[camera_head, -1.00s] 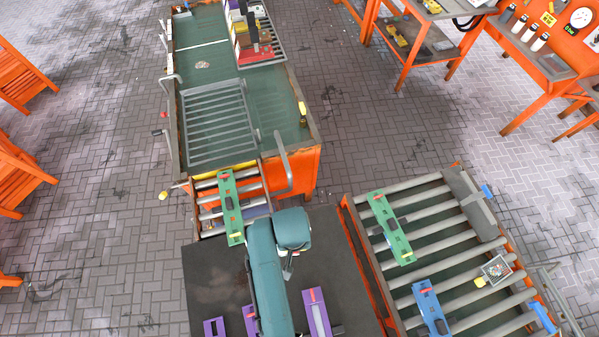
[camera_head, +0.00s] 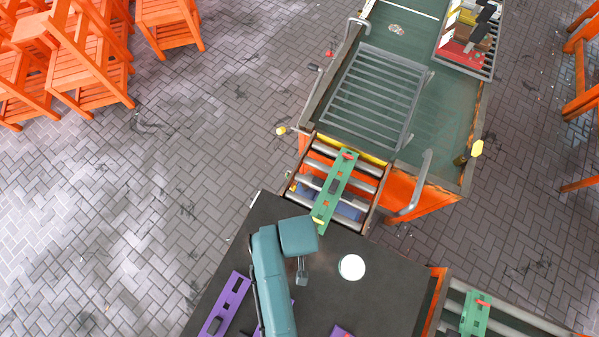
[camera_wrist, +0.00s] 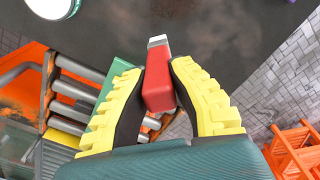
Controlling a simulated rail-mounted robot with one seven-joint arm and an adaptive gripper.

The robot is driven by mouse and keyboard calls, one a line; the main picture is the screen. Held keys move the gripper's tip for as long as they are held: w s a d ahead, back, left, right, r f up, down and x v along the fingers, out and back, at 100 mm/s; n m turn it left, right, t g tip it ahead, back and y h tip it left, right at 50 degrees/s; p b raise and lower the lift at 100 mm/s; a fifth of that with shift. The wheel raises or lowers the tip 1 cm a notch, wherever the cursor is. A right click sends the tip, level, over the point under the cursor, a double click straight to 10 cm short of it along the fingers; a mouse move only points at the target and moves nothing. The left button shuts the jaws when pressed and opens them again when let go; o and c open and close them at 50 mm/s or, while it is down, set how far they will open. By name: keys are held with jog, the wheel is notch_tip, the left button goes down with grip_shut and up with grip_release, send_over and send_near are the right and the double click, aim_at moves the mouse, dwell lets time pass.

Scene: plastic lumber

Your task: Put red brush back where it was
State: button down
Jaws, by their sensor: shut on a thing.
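My gripper (camera_wrist: 157,95), with its yellow ribbed fingers, is shut on a red brush (camera_wrist: 157,88) in the wrist view. The brush is a red block with a pale tip pointing away from the palm, held between the two fingers. Dark table surface lies behind it in that view. In the head view the brush cannot be made out, and my teal arm reaches over the dark table (camera_head: 380,300).
A white round object (camera_head: 351,267) is on the dark table. A green plank (camera_head: 335,190) lies across rollers beyond the table. Purple pieces (camera_head: 226,305) lie at the left. A green-topped bench (camera_head: 425,130) carries a rack (camera_head: 375,97). Orange stools (camera_head: 95,60) stand far left.

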notch_tip(320, 180, down, 5)
jog(key=shift+w+f, duration=0.1)
jog(key=shift+f, duration=0.05)
jog(key=shift+f, duration=0.15)
jog(key=c, duration=1.1)
grip_release()
